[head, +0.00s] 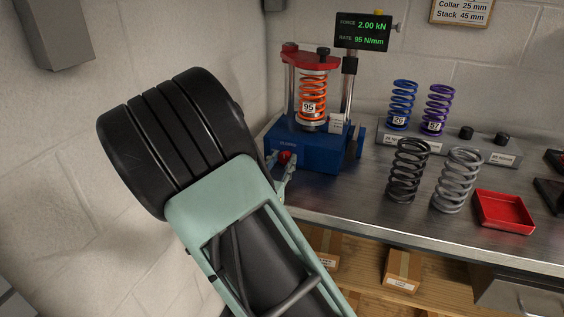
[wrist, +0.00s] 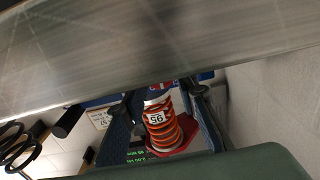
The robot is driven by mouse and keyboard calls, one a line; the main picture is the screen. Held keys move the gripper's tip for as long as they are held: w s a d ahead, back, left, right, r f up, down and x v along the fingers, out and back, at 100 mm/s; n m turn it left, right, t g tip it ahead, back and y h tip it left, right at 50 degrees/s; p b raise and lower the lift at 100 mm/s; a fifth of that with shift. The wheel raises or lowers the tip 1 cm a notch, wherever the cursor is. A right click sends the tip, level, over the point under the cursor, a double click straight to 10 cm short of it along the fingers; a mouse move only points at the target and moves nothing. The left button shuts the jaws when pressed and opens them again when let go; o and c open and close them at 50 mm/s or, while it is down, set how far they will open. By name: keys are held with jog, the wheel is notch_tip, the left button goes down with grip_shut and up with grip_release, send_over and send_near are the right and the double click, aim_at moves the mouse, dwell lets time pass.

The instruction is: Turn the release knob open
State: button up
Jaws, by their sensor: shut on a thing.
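The red release knob (head: 285,157) is on the front left of the blue base of the spring dyno (head: 325,152). My gripper (head: 284,166) reaches it from below, with its pale fingers on either side of the knob, shut on it. In the wrist view my gripper (wrist: 162,92) shows as two dark fingers. The red of the knob is only a small patch between the tips there. The orange spring (head: 313,98) labelled 95 stands in the dyno under a red top plate (head: 310,61); it also shows in the wrist view (wrist: 160,122). How far the knob is turned is unclear.
A display (head: 362,33) reads 2.00 kN and 95 N/mm. Blue (head: 401,103) and purple (head: 438,108) springs stand on a grey rack. Black (head: 407,171) and silver (head: 458,180) springs and a red tray (head: 503,212) are on the bench. A wall is close on the left.

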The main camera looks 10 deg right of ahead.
jog(key=shift+r+n+p, duration=0.1)
jog(key=shift+n+p, duration=0.2)
jog(key=shift+p, duration=0.05)
jog(key=n+p, duration=0.2)
jog(key=shift+r+n+p, duration=0.1)
jog(key=shift+n+p, duration=0.2)
jog(key=shift+p, duration=0.05)
jog(key=n+p, duration=0.4)
jog(key=n, duration=0.1)
jog(key=shift+a+n, duration=0.1)
jog(key=shift+n, duration=0.2)
jog(key=n+p, duration=0.2)
jog(key=n, duration=0.1)
jog(key=n+p, duration=0.1)
jog(key=n, duration=0.1)
jog(key=shift+f, duration=0.25)
jog(key=shift+f+n+p, duration=0.15)
jog(key=shift+n+p, duration=0.95)
jog(key=shift+n, duration=0.9)
jog(key=o, duration=1.1)
jog(key=shift+o, duration=0.2)
jog(key=shift+f, duration=0.1)
